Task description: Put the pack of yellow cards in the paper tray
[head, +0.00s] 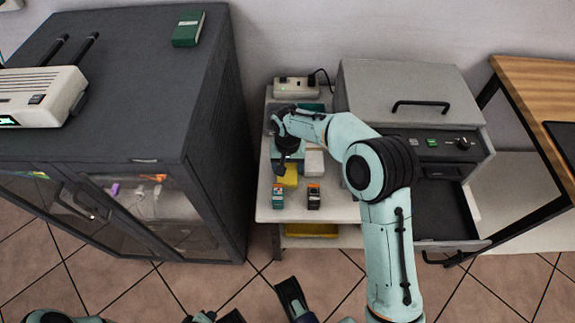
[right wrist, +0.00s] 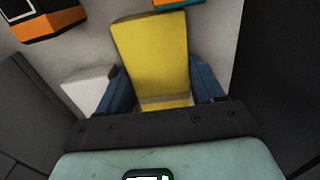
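The pack of yellow cards (head: 289,176) lies under my right gripper (head: 283,157) on the small white table. In the right wrist view the yellow pack (right wrist: 153,55) fills the space between the two blue fingers of my right gripper (right wrist: 163,92). One finger is against each side, and I see no gap. An open dark drawer (head: 437,205) sits low in the grey machine at the right, and it looks like the paper tray. My left arm shows only in parts at the bottom edge, and the opening of its gripper is unclear.
Two small orange-topped boxes (head: 278,196) (head: 313,196) stand at the front of the white table (head: 340,206). A white block (head: 314,162) is right of the pack. The grey machine (head: 408,95) stands close to my right arm. A dark cabinet (head: 165,100) borders the left.

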